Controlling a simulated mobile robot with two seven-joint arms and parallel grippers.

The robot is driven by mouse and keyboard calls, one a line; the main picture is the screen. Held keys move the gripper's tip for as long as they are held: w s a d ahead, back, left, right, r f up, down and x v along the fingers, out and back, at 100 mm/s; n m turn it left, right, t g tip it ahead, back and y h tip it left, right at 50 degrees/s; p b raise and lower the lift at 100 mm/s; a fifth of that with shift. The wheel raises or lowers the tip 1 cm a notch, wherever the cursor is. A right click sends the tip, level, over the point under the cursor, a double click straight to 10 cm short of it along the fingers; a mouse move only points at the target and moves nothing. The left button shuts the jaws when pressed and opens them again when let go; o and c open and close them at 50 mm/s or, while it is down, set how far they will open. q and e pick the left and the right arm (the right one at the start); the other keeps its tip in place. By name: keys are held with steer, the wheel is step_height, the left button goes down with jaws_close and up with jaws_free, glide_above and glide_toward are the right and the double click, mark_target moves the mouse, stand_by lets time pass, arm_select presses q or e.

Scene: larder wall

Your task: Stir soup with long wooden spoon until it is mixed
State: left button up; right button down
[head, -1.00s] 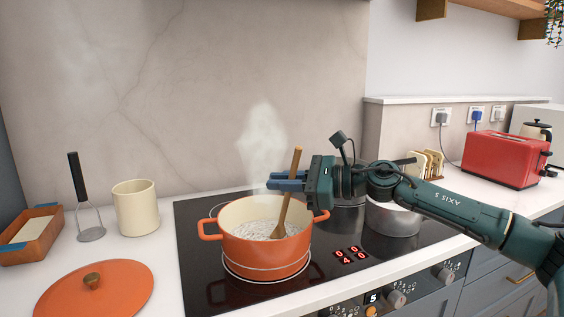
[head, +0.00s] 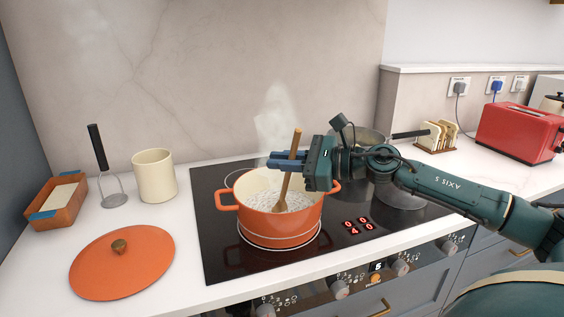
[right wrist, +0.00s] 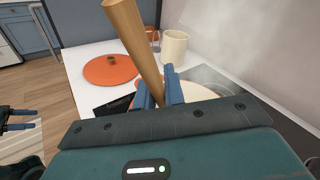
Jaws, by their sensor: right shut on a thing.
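The orange pot (head: 262,227) stands on the black hob with pale, bubbly soup (head: 263,203) in it, and steam rises above. The wooden spoon (head: 296,150) leans in the pot, its handle up and its bowl end in the soup. My right gripper (head: 284,161) is above the pot's right side, shut on the spoon's handle. The handle also shows between the blue fingers in the right wrist view (right wrist: 135,40). In that view the gripper hides most of the pot. My left gripper does not show in the head view.
The orange lid (head: 122,264) lies on the counter left of the hob (head: 222,262). A cream crock (head: 154,176), a masher (head: 105,165) and a butter dish (head: 57,204) stand behind it. A toaster (head: 520,132) is far right.

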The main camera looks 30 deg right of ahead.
steer(key=shift+r, duration=0.1)
arm_select(q)
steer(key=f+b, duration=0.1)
steer(key=b, duration=0.2)
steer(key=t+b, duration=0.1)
steer(key=b, duration=0.2)
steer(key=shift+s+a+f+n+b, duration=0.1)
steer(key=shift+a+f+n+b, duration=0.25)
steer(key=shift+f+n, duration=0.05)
arm_select(e)
steer(key=s+a+r, duration=0.1)
steer(key=s+r, duration=0.3)
steer(key=r, duration=0.6)
steer(key=shift+s, duration=0.15)
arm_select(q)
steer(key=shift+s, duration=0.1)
arm_select(e)
steer(key=shift+r, duration=0.1)
